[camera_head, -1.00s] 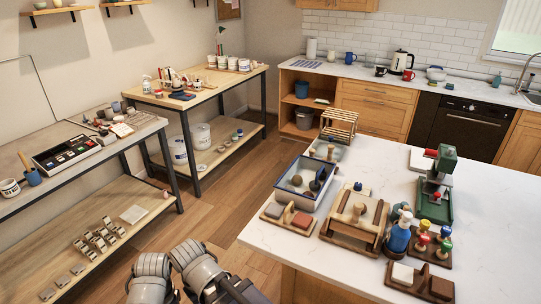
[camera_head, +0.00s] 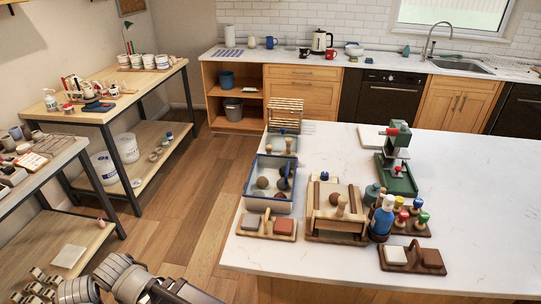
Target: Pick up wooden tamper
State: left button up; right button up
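Several wooden-handled tools stand on the white island, and I cannot tell for sure which is the tamper. One light wooden knobbed handle (camera_head: 341,205) stands upright in a wooden box-like stand (camera_head: 322,226). Another small wooden handle (camera_head: 288,146) stands behind the blue-rimmed tray (camera_head: 270,204). Round wooden pieces (camera_head: 263,182) and a dark-handled tool (camera_head: 283,177) lie in that tray. Neither gripper's fingers can be seen.
A green press (camera_head: 397,165), a blue bottle (camera_head: 382,218), a rack of coloured-knob tools (camera_head: 411,222) and two block holders (camera_head: 266,225) (camera_head: 412,258) crowd the island's near left part. Its right side is clear. Shelved workbenches (camera_head: 130,95) line the left; open floor lies between.

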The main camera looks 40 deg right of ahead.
aim_at(269, 148)
jog(key=i+j+z, duration=0.1)
jog(key=i+z, duration=0.35)
jog(key=i+j+z, duration=0.2)
jog(key=z, duration=0.25)
